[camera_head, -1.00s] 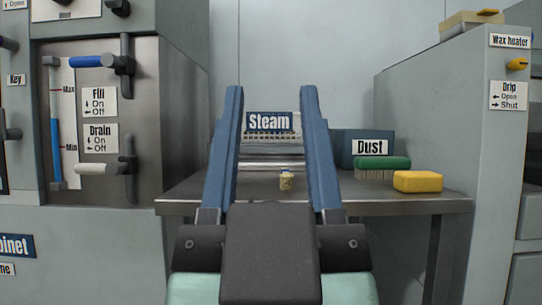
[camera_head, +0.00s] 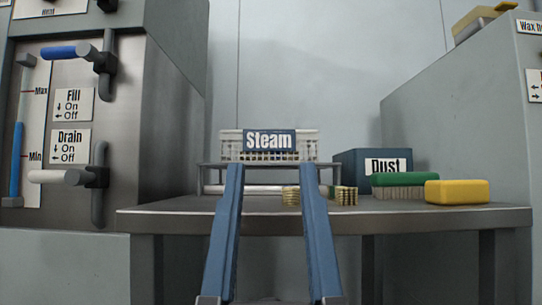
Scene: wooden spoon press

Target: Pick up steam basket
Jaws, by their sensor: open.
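The steam basket (camera_head: 310,143) is a pale slatted basket with a blue "Steam" label (camera_head: 270,142) on its front. It stands on a small raised grey rack (camera_head: 212,169) at the back of the metal table (camera_head: 160,215). My gripper (camera_head: 272,180) is open and empty, its two blue fingers pointing forward over the table's front edge. In the picture, the fingertips end just below the basket, at the level of the rack. I cannot tell exactly how far apart they are in depth.
A blue "Dust" box (camera_head: 350,170), a green brush (camera_head: 405,180) and a yellow block (camera_head: 457,191) stand to the right. Grey cabinets flank the table on the left (camera_head: 165,120) and right (camera_head: 460,110).

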